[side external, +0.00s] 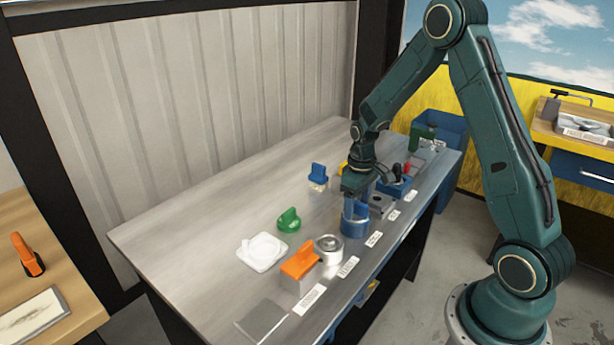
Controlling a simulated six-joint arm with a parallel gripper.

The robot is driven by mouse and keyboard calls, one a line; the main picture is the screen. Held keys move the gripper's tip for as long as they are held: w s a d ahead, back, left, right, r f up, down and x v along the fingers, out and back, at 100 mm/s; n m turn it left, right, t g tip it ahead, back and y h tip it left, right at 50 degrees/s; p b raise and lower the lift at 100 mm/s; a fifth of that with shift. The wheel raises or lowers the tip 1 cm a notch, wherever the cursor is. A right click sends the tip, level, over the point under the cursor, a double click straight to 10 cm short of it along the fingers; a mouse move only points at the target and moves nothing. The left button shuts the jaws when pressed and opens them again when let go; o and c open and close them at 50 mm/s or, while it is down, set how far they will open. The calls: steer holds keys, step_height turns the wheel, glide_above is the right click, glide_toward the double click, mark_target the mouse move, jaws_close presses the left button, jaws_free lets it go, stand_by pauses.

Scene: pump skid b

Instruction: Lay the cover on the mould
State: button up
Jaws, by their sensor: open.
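My gripper (356,205) points down at a blue round cup-like part (355,223) near the table's front edge. Its fingers are open and overlap the part's top in this view; I cannot tell whether they touch it. A white square piece with a round raised middle (262,251) lies flat on the table to the left. A silver round part (328,248) stands between the white piece and the blue part. No piece is marked as cover or mould, so I cannot tell which is which.
An orange-handled block (301,271), a green knob-like piece (289,220) and a blue-handled piece (318,177) stand nearby. A blue holder with tools (395,184) is behind my gripper. White labels line the front edge. The table's (190,237) left and back are clear.

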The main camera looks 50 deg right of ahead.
steer(key=shift+r, duration=0.15)
steer(key=shift+r, duration=3.35)
steer(key=shift+r, duration=0.1)
steer(key=shift+a+r, duration=0.2)
steer(key=shift+r, duration=0.05)
steer(key=s+a+r+t, duration=0.3)
steer(key=s+a+r, duration=0.4)
steer(key=a+r, duration=0.45)
steer(key=s+a+r+t, duration=0.1)
steer(key=s+a+r, duration=0.1)
steer(key=s, duration=0.4)
steer(key=s+a+r+t, duration=0.1)
steer(key=s+a+r, duration=0.1)
steer(key=s, duration=0.5)
steer(key=shift+a+r+t, duration=0.3)
steer(key=shift+r, duration=0.55)
